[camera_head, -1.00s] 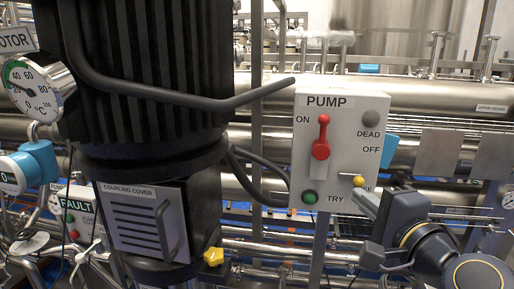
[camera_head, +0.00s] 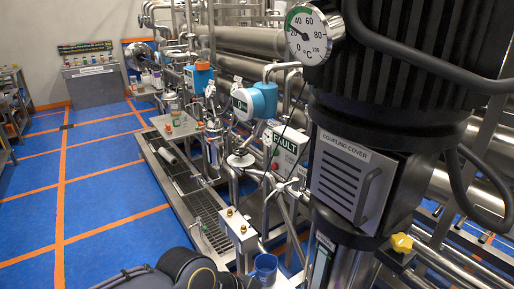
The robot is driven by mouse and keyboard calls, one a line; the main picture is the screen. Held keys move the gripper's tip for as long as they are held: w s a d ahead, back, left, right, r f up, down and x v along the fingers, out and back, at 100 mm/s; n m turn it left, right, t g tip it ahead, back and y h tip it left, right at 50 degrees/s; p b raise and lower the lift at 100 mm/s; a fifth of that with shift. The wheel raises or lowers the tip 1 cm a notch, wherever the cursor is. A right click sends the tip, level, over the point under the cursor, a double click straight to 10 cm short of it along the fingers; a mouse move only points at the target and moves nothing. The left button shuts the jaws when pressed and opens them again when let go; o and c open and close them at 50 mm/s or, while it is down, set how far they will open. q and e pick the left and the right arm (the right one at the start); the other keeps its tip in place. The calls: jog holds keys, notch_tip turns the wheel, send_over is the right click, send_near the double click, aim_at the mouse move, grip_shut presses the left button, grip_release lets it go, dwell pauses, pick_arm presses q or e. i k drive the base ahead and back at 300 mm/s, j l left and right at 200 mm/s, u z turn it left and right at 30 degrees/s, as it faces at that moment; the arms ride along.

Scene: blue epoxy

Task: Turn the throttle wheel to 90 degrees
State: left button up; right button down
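I cannot pick out the throttle wheel with certainty. A small pale round disc (camera_head: 240,159) on the pipework, below a blue instrument head, could be a handwheel, but it is too small to tell. Dark links of one of my arms show at the bottom edge, left of the middle. No gripper fingers can be made out, so neither gripper is in view.
A large black motor with a coupling cover (camera_head: 346,176) fills the right. A temperature gauge (camera_head: 309,34), a blue instrument (camera_head: 262,99) and a FAULT box (camera_head: 286,150) stand left of it. A blue bucket (camera_head: 265,268) is below. Blue floor (camera_head: 95,205) at left is open.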

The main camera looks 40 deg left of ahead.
aim_at(240, 155)
jog(key=u, duration=1.5)
jog(key=i+z, duration=0.1)
jog(key=z, duration=0.25)
jog(key=j+z, duration=0.15)
jog(key=z, duration=0.2)
jog(key=i+j+z, duration=0.1)
jog(key=z, duration=0.25)
jog(key=i+j+z, duration=0.25)
jog(key=j, duration=0.35)
jog(key=j+z, duration=0.3)
jog(key=j, duration=0.3)
jog(key=i+j+z, duration=0.1)
jog(key=j+z, duration=0.15)
jog(key=j, duration=0.45)
